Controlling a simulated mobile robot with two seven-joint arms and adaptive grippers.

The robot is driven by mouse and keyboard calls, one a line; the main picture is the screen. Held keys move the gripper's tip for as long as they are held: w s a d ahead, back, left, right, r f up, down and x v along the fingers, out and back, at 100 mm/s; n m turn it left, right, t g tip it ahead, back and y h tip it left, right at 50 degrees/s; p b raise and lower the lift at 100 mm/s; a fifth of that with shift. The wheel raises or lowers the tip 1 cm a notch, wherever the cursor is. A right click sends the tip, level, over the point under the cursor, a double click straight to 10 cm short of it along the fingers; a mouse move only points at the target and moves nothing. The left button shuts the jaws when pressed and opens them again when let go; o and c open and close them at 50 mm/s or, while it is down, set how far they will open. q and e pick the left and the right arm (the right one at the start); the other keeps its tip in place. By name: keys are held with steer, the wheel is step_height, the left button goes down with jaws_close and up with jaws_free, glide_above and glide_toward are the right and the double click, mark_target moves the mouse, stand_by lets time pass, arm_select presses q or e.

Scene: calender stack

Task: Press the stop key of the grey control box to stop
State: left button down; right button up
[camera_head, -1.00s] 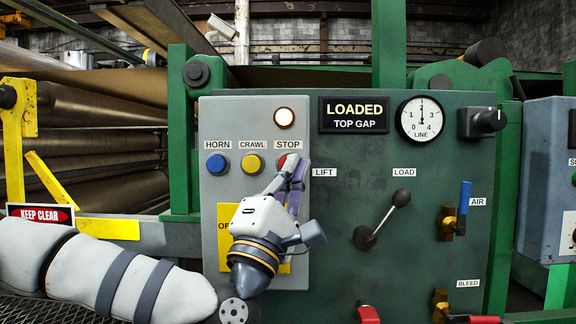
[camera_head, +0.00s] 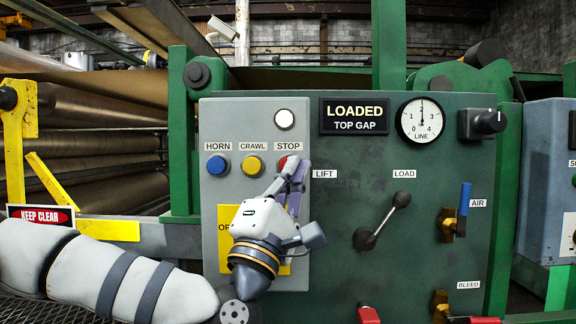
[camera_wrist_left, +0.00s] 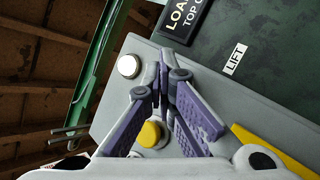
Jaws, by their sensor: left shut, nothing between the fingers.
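The grey control box (camera_head: 212,115) carries a blue HORN key (camera_head: 217,166), a yellow CRAWL key (camera_head: 252,166) and a red STOP key (camera_head: 284,161) in a row. My left gripper (camera_head: 293,160) is shut and empty, its fingertips at the STOP key and covering much of it. In the left wrist view the closed fingertips (camera_wrist_left: 164,60) point at the box face and hide the STOP key; I cannot tell how far it is pressed. The yellow key shows there (camera_wrist_left: 149,134) between the fingers. The round lamp (camera_head: 284,119) above is white and unlit. My right gripper is not in view.
Right of the box, the green panel bears the LOADED sign (camera_head: 354,115), a LINE gauge (camera_head: 421,120), a LOAD lever (camera_head: 384,219) and a blue AIR valve handle (camera_head: 464,207). Large rolls (camera_head: 95,110) and a KEEP CLEAR sign (camera_head: 41,214) stand at the left.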

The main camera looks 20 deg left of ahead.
arm_select(q)
steer(key=shift+s+d, duration=0.15)
steer(key=shift+s, duration=0.5)
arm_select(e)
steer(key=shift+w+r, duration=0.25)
arm_select(q)
steer(key=s+p, duration=0.1)
steer(key=s, duration=0.1)
steer(key=s+d, duration=0.1)
steer(key=s, duration=0.1)
steer(key=shift+s+d+p, duration=0.2)
steer(key=shift+s+p, duration=0.2)
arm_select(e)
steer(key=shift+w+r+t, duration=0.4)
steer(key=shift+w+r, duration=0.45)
